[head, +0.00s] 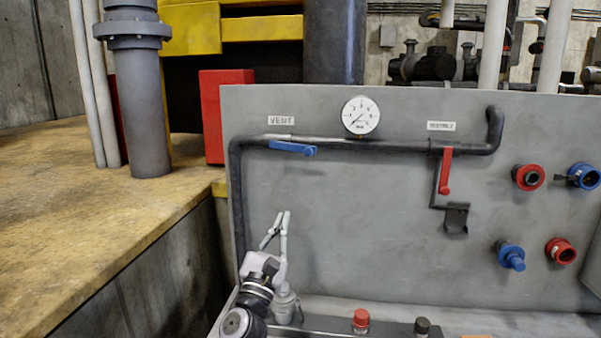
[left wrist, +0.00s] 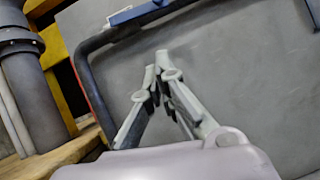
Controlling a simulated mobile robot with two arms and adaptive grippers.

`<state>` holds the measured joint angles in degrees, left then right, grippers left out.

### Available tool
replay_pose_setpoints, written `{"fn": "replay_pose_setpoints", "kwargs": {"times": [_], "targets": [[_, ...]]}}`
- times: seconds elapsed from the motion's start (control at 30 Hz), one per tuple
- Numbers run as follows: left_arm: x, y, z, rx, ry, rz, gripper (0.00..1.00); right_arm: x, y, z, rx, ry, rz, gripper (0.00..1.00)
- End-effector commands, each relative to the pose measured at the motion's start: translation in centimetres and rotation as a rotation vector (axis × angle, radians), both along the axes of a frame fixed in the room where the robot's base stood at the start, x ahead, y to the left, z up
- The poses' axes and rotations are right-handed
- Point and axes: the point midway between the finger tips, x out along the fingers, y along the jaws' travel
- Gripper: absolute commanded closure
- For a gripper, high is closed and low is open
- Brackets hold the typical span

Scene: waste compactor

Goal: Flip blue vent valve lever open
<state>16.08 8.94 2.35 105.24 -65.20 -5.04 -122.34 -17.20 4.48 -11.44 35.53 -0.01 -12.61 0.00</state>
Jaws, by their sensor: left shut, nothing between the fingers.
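The blue vent lever (head: 292,148) lies nearly along the dark pipe (head: 400,147) on the grey panel, under the VENT label (head: 281,120). My left gripper (head: 284,214) is below the lever and apart from it, fingers pointing up, shut and empty. In the left wrist view the gripper (left wrist: 157,68) shows with its fingertips together. The blue lever (left wrist: 140,12) is partly cut off at the top edge there, beyond the fingertips. My right gripper is not in view.
A pressure gauge (head: 360,115) sits above the pipe. A red lever (head: 446,171) hangs down at the right, with red and blue fittings (head: 528,177) beyond it. A red knob (head: 361,318) and a dark knob (head: 422,326) stand low in front. The panel's middle is clear.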

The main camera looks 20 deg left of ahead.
Motion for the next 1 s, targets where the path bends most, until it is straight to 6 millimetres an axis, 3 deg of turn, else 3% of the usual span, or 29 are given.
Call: {"fn": "replay_pose_setpoints", "kwargs": {"times": [0.27, 0.63, 0.8, 1.0], "targets": [[2.5, -0.1, 2.2, 0.054, -0.008, 0.012, 1.0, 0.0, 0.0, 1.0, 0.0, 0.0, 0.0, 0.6], [9.2, 0.4, 6.1, 0.047, -0.008, 0.01, 1.0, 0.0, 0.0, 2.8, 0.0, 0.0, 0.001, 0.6], [9.6, -0.1, 8.6, 0.051, -0.007, 0.01, 1.0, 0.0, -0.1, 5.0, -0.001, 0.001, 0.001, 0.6], [9.9, -0.3, 9.3, 0.051, -0.006, 0.011, 1.0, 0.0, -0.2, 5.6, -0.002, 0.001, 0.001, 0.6]]}}
